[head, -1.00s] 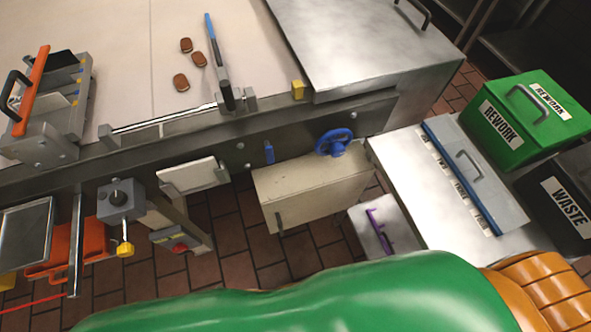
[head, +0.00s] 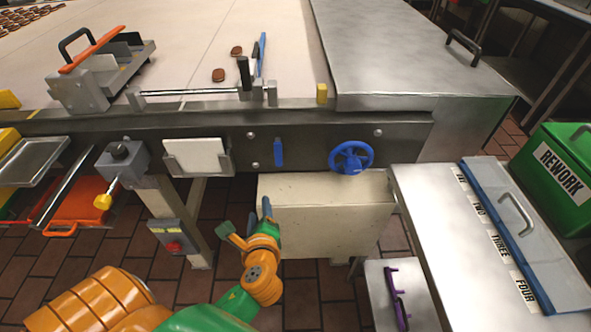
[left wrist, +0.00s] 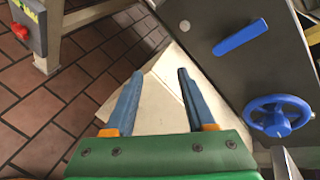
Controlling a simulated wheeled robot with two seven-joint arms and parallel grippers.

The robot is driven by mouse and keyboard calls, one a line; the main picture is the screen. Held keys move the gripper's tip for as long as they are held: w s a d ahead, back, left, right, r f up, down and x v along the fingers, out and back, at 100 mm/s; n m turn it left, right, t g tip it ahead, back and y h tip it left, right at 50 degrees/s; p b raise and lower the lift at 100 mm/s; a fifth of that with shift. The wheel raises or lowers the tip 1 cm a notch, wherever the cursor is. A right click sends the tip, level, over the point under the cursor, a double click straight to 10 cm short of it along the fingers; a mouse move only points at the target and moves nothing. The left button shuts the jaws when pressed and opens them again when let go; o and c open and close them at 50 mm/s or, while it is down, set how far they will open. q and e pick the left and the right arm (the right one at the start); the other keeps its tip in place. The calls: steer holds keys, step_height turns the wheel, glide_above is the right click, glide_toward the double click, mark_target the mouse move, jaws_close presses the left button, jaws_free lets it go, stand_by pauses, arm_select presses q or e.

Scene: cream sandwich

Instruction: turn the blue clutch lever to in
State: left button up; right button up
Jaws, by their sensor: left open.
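A short blue lever (head: 278,152), which I take to be the clutch lever, stands upright on the dark front panel (head: 305,150) of the machine. In the left wrist view the blue lever (left wrist: 240,36) slants at the upper right. I see no in or out marking. My left gripper (head: 246,216) is below the lever in the head view, apart from it. In the left wrist view its two blue fingers are spread with nothing between them (left wrist: 160,75). My right gripper is not in view.
A blue handwheel (head: 351,157) is right of the lever, above a cream box (head: 325,215). A white plate in a holder (head: 196,158) is to its left. A post with a red button (head: 174,246) stands lower left. A steel side table (head: 440,220) is at right.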

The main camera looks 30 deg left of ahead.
mark_target(278, 155)
arm_select(q)
steer(key=w+d+r+m+t, duration=0.3)
steer(key=w+r+m+t, duration=0.3)
steer(key=m, duration=0.5)
steer(key=shift+g+y, duration=0.4)
steer(key=x, duration=0.4)
steer(key=r+x, duration=0.1)
steer(key=x, duration=0.1)
steer(key=shift+s+a, duration=0.1)
steer(key=shift+a, duration=0.4)
steer(key=shift+c, duration=0.2)
jaws_close()
